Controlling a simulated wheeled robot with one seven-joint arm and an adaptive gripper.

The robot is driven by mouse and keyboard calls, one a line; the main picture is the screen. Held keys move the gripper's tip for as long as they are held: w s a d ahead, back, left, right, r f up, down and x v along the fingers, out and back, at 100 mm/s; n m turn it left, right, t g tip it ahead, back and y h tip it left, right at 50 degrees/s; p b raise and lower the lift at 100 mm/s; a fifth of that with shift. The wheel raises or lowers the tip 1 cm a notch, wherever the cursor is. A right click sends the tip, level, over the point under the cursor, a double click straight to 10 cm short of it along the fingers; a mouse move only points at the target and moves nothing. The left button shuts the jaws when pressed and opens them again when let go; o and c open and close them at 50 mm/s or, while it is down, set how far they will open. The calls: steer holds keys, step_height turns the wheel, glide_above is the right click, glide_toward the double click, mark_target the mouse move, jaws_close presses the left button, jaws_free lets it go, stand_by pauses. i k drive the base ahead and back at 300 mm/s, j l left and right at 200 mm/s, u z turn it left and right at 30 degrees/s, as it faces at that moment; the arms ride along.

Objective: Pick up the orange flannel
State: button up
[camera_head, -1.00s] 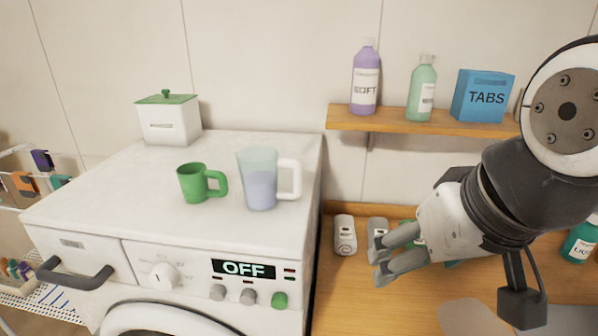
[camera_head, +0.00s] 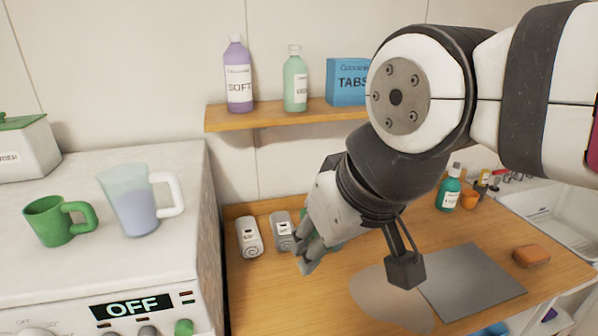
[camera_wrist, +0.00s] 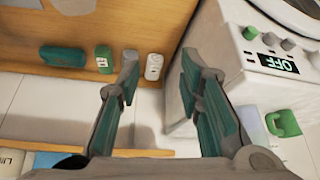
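An orange, rounded block-like thing (camera_head: 531,256) lies on the wooden counter at the far right of the head view. I cannot tell whether it is a folded flannel. The orange cloth on the rack at the left of the earlier head view is out of view now. My gripper (camera_head: 305,257) is over the wooden counter's left part, well left of the orange thing. In the wrist view my gripper (camera_wrist: 160,78) is open, its fingers wide apart with nothing between them.
The washing machine (camera_head: 185,175) bears a green mug (camera_head: 50,222) and a jug (camera_head: 132,208). A shelf (camera_head: 232,120) with bottles and a blue box (camera_head: 345,82) hangs above the counter (camera_head: 300,305). Small white (camera_head: 248,238) and grey (camera_head: 282,232) items stand near my gripper.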

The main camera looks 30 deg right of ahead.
mark_target(529, 256)
steer(key=z, duration=2.2)
